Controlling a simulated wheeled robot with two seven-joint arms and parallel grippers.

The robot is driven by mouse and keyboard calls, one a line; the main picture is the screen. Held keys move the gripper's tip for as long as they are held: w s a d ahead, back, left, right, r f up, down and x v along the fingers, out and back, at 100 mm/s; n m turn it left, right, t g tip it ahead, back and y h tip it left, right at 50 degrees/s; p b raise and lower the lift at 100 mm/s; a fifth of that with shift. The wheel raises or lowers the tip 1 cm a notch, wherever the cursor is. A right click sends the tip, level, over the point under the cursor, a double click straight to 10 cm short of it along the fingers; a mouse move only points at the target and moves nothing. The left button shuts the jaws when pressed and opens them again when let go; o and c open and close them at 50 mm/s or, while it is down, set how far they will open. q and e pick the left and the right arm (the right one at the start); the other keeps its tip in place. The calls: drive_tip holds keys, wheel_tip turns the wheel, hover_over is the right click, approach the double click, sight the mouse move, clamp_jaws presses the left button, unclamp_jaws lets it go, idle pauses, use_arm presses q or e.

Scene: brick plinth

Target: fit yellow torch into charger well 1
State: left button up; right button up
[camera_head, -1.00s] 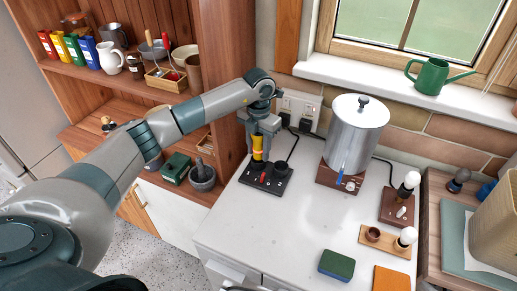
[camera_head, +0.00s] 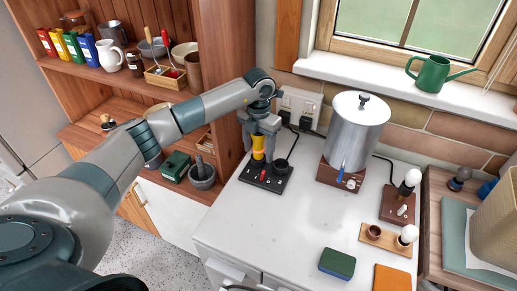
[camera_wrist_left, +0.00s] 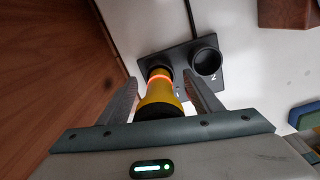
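The yellow torch (camera_head: 258,152) stands upright on the black charger (camera_head: 274,187), its lower end in the left well. It also shows in the left wrist view (camera_wrist_left: 160,98), with an orange glowing band near the well. The charger's other well (camera_wrist_left: 207,62), marked 2, is empty; the mark at the torch's well is mostly hidden. My left gripper (camera_head: 260,140) is open around the torch, with a finger (camera_wrist_left: 120,102) on one side and the other finger (camera_wrist_left: 202,97) on the other, both apart from it. My right gripper is not in view.
A metal urn (camera_head: 357,130) on a wooden base stands right of the charger. A wooden shelf unit (camera_head: 218,60) rises close on the left. Wall sockets (camera_head: 300,105) with plugs and cables are behind. The white counter (camera_head: 270,225) in front is clear.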

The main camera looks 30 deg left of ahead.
use_arm(q)
drive_tip(key=shift+r, duration=0.1)
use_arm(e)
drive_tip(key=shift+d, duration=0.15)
use_arm(q)
drive_tip(key=shift+r+b, duration=0.3)
drive_tip(key=shift+r, duration=0.2)
wheel_tip(320, 180, up, 10)
drive_tip(key=b, duration=0.3)
drive_tip(key=shift+r, duration=0.25)
wheel_tip(320, 180, up, 4)
drive_tip(key=shift+r+b, duration=0.1)
drive_tip(key=shift+b, duration=0.3)
drive_tip(key=shift+r, duration=0.8)
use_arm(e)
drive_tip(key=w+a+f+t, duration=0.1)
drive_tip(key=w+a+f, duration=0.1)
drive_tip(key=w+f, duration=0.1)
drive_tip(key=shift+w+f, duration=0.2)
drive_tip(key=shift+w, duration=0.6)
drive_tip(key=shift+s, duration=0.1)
